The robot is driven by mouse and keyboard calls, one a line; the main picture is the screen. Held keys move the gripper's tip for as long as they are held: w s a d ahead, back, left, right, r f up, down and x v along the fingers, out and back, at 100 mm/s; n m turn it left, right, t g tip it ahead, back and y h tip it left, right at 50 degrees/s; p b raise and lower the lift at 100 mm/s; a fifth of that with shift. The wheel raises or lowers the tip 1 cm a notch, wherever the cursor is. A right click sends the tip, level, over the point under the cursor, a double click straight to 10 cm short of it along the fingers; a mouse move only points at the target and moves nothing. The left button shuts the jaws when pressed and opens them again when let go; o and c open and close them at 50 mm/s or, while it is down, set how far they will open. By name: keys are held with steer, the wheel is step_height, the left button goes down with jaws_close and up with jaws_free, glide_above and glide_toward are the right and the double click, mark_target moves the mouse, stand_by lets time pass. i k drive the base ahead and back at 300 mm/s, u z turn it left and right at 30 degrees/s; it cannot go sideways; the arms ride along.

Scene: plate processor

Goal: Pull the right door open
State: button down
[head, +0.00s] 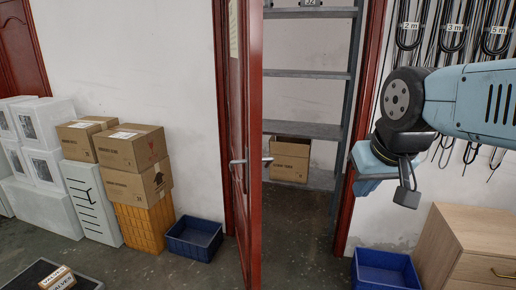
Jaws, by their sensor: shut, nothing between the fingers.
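The right door (251,215) is a red panel in a red frame, seen nearly edge-on. It stands open, swung out towards me, with the doorway clear to its right. A metal lever handle (238,162) shows on its left face, and another lever end (267,160) sticks out past its right edge. My gripper (370,174) hangs at the end of my blue-grey arm, in front of the right door frame. It is shut and empty, well to the right of the door and apart from the handle. Its fingertips are hard to make out.
Grey shelves (308,130) stand inside the doorway, with a cardboard box (290,160) low down. A blue crate (384,270) and a wooden drawer cabinet (470,240) stand at right. Another blue crate (194,238) and stacked boxes (135,150) stand at left. Cables (450,40) hang at right.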

mark_target(244, 18)
steer(key=z, duration=0.1)
steer(key=i, duration=1)
steer(key=u, duration=0.1)
